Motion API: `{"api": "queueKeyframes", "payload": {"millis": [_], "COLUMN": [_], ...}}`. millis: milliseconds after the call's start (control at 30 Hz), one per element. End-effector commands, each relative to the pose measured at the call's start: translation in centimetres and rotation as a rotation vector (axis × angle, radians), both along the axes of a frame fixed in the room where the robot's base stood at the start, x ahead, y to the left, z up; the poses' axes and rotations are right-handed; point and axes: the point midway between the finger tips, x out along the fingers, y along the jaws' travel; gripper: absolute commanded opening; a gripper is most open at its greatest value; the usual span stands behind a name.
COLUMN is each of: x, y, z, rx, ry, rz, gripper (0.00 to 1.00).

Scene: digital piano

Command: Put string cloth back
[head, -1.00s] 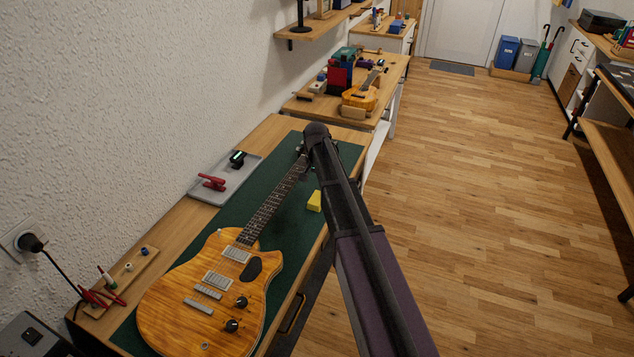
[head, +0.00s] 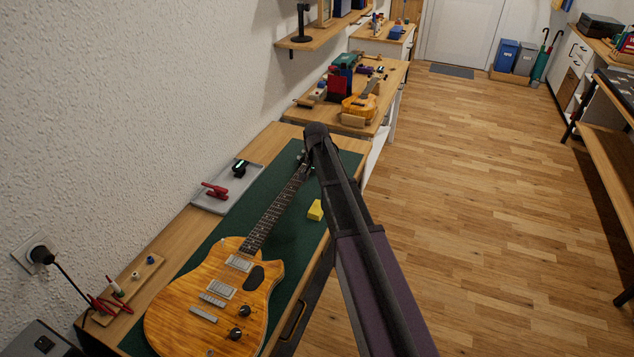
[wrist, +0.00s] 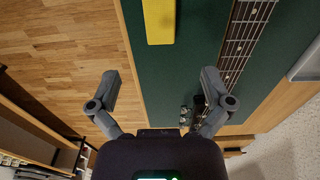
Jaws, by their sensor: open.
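The yellow block-shaped piece (head: 315,211), which I take to be the string cloth, lies on the green mat (head: 290,235), right of the guitar neck. In the wrist view the yellow piece (wrist: 160,22) is at the top, beyond my fingertips. My gripper (wrist: 160,85) is open and empty, its fingers spread apart above the mat's edge and the floor. In the head view my arm hides the gripper. The orange electric guitar (head: 215,305) lies on the mat, its neck pointing away; the headstock shows between and near the right finger in the wrist view.
A grey tray (head: 210,204) with a red clamp and a small dark device is at the wall side. A wooden holder (head: 130,285) with tools is at the front left. Another bench (head: 300,115) with a small guitar stands farther back.

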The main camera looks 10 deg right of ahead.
Motion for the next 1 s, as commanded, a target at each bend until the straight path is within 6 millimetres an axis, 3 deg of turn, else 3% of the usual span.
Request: {"api": "queueKeyframes", "payload": {"millis": [367,567,767,1000], "x": [0.0,-2.3,-9.1,-19.4], "y": [0.0,0.3,1.3,2.5], "z": [0.0,0.0,0.0,0.0], "rx": [0.000,0.000,0.003,0.008], "ry": [0.000,0.002,0.009,0.019], "rz": [0.001,0.044,0.190,0.437], "gripper": [1.00,1.00,1.00,1.00]}}
